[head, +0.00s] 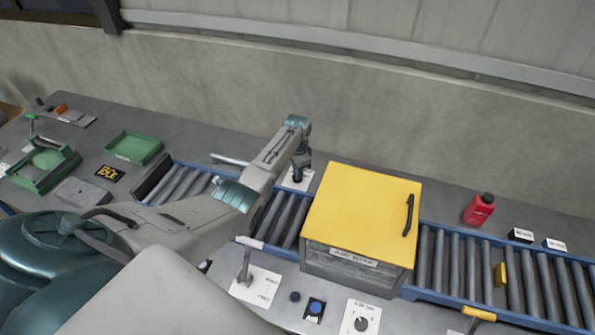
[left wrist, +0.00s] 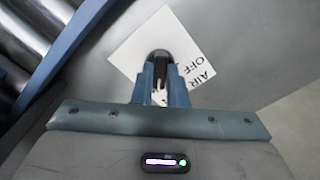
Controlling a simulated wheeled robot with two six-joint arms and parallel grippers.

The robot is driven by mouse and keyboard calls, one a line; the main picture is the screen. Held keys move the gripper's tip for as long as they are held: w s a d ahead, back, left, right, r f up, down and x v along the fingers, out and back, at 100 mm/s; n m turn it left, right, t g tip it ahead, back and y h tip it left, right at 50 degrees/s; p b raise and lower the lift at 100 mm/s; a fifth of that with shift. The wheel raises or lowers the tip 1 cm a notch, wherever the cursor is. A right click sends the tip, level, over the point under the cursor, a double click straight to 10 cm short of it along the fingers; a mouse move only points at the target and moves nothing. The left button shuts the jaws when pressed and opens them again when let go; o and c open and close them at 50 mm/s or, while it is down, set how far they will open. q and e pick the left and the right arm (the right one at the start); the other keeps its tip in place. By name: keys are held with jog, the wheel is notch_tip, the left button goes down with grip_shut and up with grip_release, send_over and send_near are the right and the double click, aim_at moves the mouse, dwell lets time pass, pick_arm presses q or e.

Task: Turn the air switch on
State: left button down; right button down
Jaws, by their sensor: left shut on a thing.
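The air switch plate (head: 305,179) is a white label card on the table behind the conveyor, left of the yellow-topped box. In the left wrist view the plate (left wrist: 133,52) carries the words AIR and OFF at its right side. A dark rounded switch lever (left wrist: 158,54) stands up from it. My left gripper (head: 299,172) reaches over the conveyor to the switch. In the left wrist view my left gripper (left wrist: 161,82) is shut on the lever, with a blue finger on each side. The lever's base is mostly hidden by the fingers. My right gripper is not in view.
The yellow-topped box (head: 362,205) stands close to the right of my gripper. A roller conveyor (head: 455,260) with blue rails runs below it. A lever panel (head: 257,287) and a dial panel (head: 360,318) are in front.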

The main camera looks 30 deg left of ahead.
pick_arm(q)
jog(key=shift+w+r, duration=0.1)
dwell(0.3)
jog(key=c, duration=1.4)
grip_release()
jog(key=shift+c, duration=0.2)
notch_tip(320, 180, up, 11)
jog(key=b, duration=0.3)
jog(key=shift+f, duration=0.2)
